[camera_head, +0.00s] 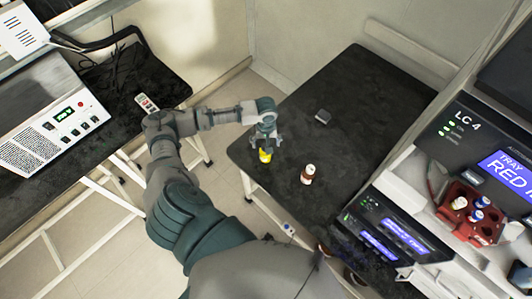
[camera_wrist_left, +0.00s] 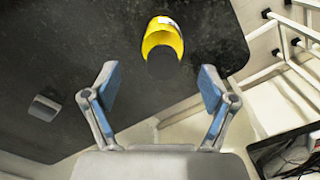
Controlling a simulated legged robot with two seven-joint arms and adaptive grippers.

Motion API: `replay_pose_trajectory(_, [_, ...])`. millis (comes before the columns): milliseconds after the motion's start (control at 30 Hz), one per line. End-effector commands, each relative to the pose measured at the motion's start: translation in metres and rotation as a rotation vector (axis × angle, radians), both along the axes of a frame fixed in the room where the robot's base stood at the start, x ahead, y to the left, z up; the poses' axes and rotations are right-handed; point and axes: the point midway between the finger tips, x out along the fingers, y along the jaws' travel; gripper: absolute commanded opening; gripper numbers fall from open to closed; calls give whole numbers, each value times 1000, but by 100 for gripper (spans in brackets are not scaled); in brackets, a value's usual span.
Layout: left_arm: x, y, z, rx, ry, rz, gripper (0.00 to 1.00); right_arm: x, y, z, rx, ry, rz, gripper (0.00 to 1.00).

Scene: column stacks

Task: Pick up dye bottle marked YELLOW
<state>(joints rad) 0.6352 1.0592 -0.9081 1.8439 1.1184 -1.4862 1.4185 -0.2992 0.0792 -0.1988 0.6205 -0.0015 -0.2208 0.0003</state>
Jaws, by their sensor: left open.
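A yellow bottle (camera_head: 265,156) with a dark cap stands on the black table (camera_head: 340,100), near its left edge. I cannot read its label. In the left wrist view the yellow bottle (camera_wrist_left: 163,38) shows beyond the fingertips, with its dark cap towards the camera. My left gripper (camera_head: 266,140) is just above the bottle in the head view. In the wrist view its two blue-padded fingers (camera_wrist_left: 160,90) are spread apart with nothing between them; the bottle is a little past the tips. My right gripper is not in view.
A brown-red bottle with a white cap (camera_head: 307,174) stands to the right on the same table. A small grey object (camera_head: 323,116) lies farther back. A red rack with several vials (camera_head: 470,212) sits on the machine at right. A second bench with equipment (camera_head: 55,115) is at left.

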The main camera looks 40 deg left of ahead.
Motion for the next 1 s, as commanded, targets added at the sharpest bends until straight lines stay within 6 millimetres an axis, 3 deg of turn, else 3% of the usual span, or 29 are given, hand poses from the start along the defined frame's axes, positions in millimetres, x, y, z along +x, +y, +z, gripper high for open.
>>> replay_pose_trajectory(300, [-4,-2,-45,2,3,0,84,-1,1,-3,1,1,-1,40])
replay_pose_trajectory(567, [-4,-3,-48,2,2,-1,84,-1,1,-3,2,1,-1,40])
replay_pose_trajectory(667, [-4,-3,-48,2,2,-1,64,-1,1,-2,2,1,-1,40])
replay_pose_trajectory(867, [-4,-3,-49,2,2,-1,14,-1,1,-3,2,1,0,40])
replay_pose_trajectory(1000, [-4,-2,-48,2,2,0,13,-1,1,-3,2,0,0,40])
